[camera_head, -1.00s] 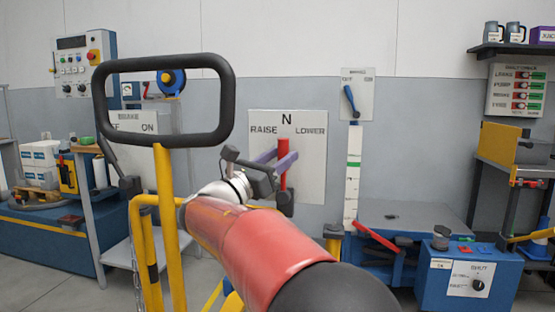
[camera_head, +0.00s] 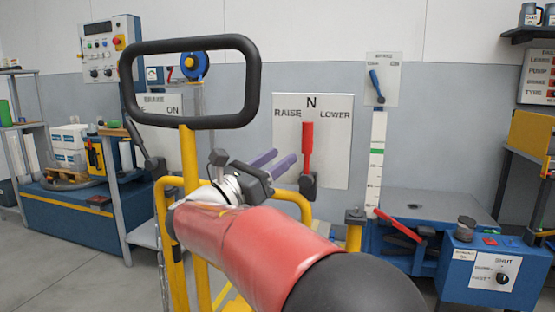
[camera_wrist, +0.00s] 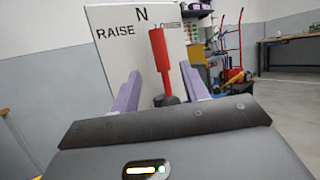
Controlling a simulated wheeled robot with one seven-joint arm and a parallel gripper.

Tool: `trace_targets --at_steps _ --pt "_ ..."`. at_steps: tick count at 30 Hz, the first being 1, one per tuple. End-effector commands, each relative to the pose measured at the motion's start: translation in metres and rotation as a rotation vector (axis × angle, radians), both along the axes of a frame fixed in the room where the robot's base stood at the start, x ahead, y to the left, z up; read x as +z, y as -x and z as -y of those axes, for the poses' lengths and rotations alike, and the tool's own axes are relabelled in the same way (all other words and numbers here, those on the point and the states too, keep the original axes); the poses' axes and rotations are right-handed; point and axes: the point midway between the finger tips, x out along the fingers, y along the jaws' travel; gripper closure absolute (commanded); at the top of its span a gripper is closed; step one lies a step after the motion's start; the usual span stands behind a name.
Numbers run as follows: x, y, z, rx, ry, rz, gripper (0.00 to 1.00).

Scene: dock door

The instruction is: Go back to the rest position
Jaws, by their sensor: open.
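My gripper (camera_head: 275,163) has purple fingers, spread apart with nothing between them. In the head view it is just left of the red lever (camera_head: 307,145) and clear of it. The lever stands upright under the N on the white RAISE/LOWER panel (camera_head: 335,150). In the wrist view the lever (camera_wrist: 158,60) shows beyond and between the two open fingers (camera_wrist: 160,72), almost upright.
A yellow post with a black loop handle (camera_head: 190,122) stands close on the left, near my arm. A blue brake lever (camera_head: 376,85) is on the wall to the right. A blue box with a SHUT dial (camera_head: 470,280) is at lower right. Open floor shows at lower left.

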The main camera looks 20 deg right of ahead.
Motion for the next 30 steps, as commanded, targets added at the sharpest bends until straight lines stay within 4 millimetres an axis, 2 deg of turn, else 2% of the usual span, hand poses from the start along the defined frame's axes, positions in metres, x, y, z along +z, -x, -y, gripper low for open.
trace_targets --at_steps 4,7,11,14,17,21,25,30 --pt "-0.005 0.008 0.013 0.004 -0.067 0.009 0.55" --pt "-0.023 0.030 0.042 0.005 -0.246 0.045 0.55" --pt "-0.070 0.079 0.080 -0.014 -0.629 0.164 0.55" --pt "-0.114 0.124 0.089 -0.066 -0.952 0.316 0.55" --pt "-0.156 0.166 0.082 -0.153 -1.264 0.506 0.55" --pt "-0.202 0.217 0.049 -0.336 -1.664 0.831 0.55" --pt "-0.226 0.246 0.012 -0.535 -1.944 1.129 0.55" --pt "-0.237 0.262 -0.018 -0.738 -2.136 1.394 0.55"
